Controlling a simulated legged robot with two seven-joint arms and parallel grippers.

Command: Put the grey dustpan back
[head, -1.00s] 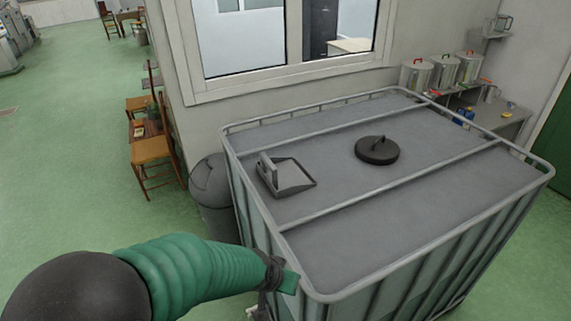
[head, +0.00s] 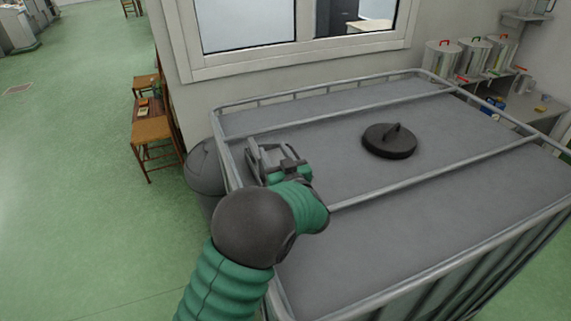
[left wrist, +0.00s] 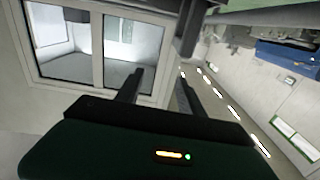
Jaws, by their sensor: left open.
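The grey dustpan (head: 282,154) lies on top of the large grey caged tank (head: 420,205), near its back left corner, in the head view. My left arm reaches over the tank's left side, and my left gripper (head: 290,166) is at the dustpan, overlapping its near part. The gripper and wrist hide much of the pan, and I cannot tell whether they touch it. In the left wrist view the two dark fingers (left wrist: 158,88) stand apart with nothing between them. The dustpan does not show there. My right gripper is not in view.
A round black lid with a handle (head: 389,141) sits on the tank to the right. Metal rails (head: 440,172) edge and cross the tank top. A grey bin (head: 203,168) stands left of the tank, with wooden chairs (head: 152,131) behind. Steel cans (head: 440,60) stand back right.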

